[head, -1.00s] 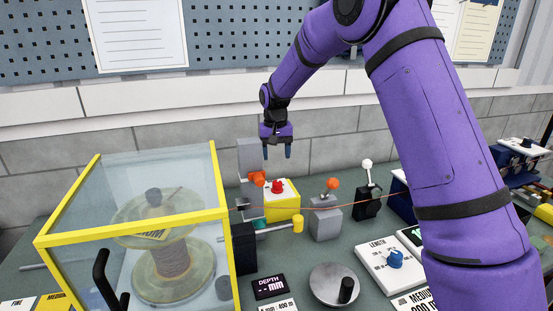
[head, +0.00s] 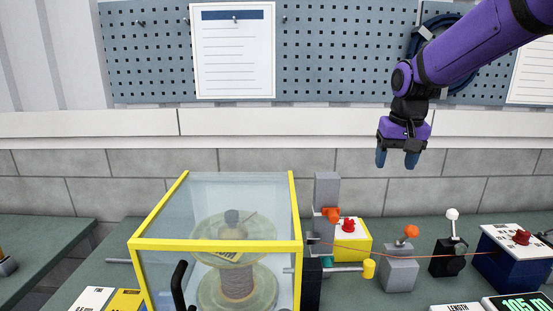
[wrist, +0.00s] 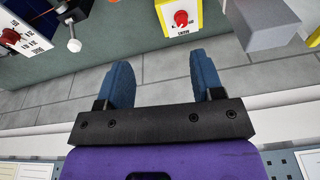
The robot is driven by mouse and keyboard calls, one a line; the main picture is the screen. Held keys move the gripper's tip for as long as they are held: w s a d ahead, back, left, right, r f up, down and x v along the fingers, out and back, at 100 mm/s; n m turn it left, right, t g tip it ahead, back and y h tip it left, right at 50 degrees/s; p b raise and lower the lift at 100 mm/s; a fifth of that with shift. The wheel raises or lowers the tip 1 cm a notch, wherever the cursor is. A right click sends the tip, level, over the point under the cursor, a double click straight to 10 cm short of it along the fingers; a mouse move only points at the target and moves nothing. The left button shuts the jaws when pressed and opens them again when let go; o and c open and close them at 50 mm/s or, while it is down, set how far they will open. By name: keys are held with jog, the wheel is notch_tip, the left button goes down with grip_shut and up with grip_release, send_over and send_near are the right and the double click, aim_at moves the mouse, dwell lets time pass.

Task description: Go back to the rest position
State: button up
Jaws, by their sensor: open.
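My gripper (head: 397,159) is open and empty, with its two blue fingertips pointing down and apart. In the head view it hangs in the air in front of the grey block wall, above the bench machinery and clear of it. In the wrist view the fingers of my gripper (wrist: 160,82) have only wall and bench behind them. My purple arm comes in from the upper right of the head view.
A yellow-framed clear guard (head: 215,244) encloses a spool (head: 237,275) at the lower left. A pegboard (head: 330,50) is behind.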

jog(key=s+d+r+t, duration=0.1)
jog(key=s, duration=1.3)
jog(key=s+d+r+n+t, duration=0.1)
jog(key=s+d+t, duration=0.1)
jog(key=s, duration=1.2)
jog(key=shift+s+d+r, duration=0.15)
jog(key=shift+s, duration=0.1)
